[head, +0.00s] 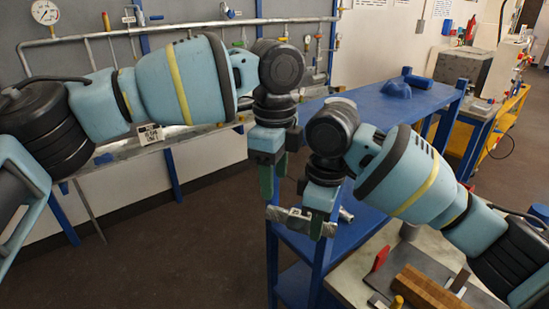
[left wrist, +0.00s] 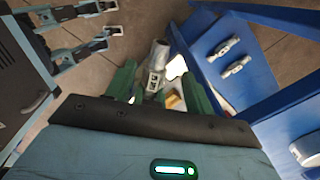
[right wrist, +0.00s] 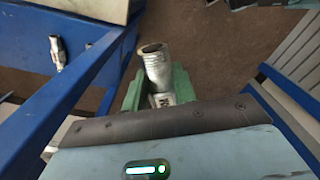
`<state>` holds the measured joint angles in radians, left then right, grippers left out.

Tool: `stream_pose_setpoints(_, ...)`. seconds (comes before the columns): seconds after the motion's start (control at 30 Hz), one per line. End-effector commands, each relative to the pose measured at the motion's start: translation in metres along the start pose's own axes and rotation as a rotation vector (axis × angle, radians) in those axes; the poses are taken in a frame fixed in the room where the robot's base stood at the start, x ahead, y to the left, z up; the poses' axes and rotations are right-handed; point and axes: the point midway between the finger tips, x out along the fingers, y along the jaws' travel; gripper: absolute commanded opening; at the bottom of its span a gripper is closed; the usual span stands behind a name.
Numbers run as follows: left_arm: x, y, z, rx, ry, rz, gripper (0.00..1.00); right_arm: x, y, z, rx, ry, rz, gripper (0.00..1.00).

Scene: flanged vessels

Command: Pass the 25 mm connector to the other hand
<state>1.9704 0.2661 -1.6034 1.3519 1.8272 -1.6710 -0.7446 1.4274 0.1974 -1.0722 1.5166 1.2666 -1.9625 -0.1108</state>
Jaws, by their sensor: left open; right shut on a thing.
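The 25 mm connector (head: 290,216) is a silver, ribbed metal piece lying roughly level in the head view. My right gripper (head: 320,212) is shut on it, and its left end sticks out past the fingers. In the right wrist view the connector (right wrist: 155,67) stands out between the green fingers with its round open end showing. My left gripper (head: 273,180) is open and empty, fingers pointing down just above the connector's free left end. In the left wrist view a metal piece, apparently the connector (left wrist: 156,68), shows between the open fingers; whether they touch it is unclear.
A blue shelf unit (head: 418,100) stands behind my right gripper. Similar metal fittings (left wrist: 230,47) lie on it. A workbench (head: 348,279) with a wooden block (head: 432,290) and a red piece (head: 380,258) is at lower right. Wall piping (head: 200,24) runs behind my left arm.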

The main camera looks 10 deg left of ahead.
Motion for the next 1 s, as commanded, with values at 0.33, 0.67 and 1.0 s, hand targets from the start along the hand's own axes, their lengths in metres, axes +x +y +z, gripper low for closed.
stream_pose_setpoints(0.33, 0.057, 0.0, 0.001, 0.0, -0.001, 0.001, 0.53, -0.001, 0.0, 0.0, 0.0, 0.002, 0.002, 0.0)
stream_pose_setpoints(0.67, 0.081, 0.0, 0.0, -0.001, 0.0, -0.002, 0.53, -0.001, 0.0, 0.0, 0.0, 0.002, 0.002, 0.0)
stream_pose_setpoints(1.0, 0.082, 0.0, 0.0, 0.0, 0.0, -0.002, 0.45, -0.001, 0.0, 0.0, 0.0, 0.002, 0.002, 0.0)
